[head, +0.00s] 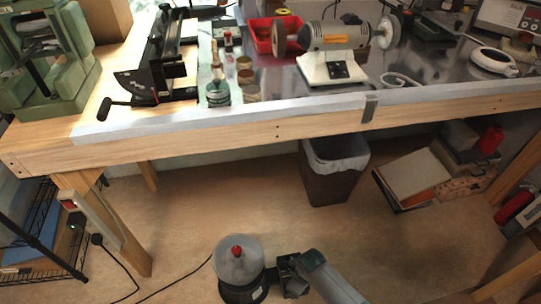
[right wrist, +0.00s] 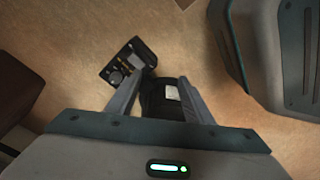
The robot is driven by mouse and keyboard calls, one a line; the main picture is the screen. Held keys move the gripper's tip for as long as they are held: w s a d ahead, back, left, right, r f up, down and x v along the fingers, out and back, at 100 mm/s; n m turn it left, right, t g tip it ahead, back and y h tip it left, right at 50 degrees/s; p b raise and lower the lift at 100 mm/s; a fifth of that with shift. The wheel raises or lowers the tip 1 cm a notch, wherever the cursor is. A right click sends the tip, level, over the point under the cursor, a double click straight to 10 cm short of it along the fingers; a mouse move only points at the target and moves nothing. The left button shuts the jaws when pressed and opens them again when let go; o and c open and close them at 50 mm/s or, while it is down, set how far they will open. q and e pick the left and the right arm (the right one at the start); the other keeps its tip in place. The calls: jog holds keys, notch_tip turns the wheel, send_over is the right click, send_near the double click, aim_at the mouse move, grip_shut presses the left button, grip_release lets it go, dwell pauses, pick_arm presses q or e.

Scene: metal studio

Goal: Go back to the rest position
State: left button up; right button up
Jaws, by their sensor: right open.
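My right gripper (right wrist: 160,82) shows in the right wrist view with its two grey fingers apart. A black rounded thing with a small white label (right wrist: 172,93) shows between the fingers in the picture, over the tan floor. I see no sign that the fingers press on it, and I cannot tell its distance. In the head view a grey arm link comes in at the bottom, right of centre. My left gripper is in neither view.
A grey and black round machine with a red knob (head: 239,268) stands on the floor near the arm. A dark box with knobs (right wrist: 122,70) lies ahead of the fingers. The workbench (head: 215,146) spans the back, with a bin (head: 330,186) beneath; floor in front is mostly clear.

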pick_arm(q)
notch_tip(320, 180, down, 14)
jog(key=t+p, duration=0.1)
jog(key=p, duration=0.9)
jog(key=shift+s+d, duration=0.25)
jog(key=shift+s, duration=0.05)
pick_arm(e)
jog(key=s+d+r+m+t, duration=0.1)
jog(key=s+d+m, duration=0.3)
jog(key=s, duration=0.4)
jog(key=s+d+r+m+t, duration=0.1)
jog(key=s+d+m+t, duration=0.2)
jog(key=s, duration=0.4)
jog(key=shift+s+d+m+t, duration=0.4)
jog(key=shift+d+m, duration=0.1)
jog(key=shift+d, duration=0.75)
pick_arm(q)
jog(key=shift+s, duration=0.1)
pick_arm(e)
jog(key=shift+s, duration=0.1)
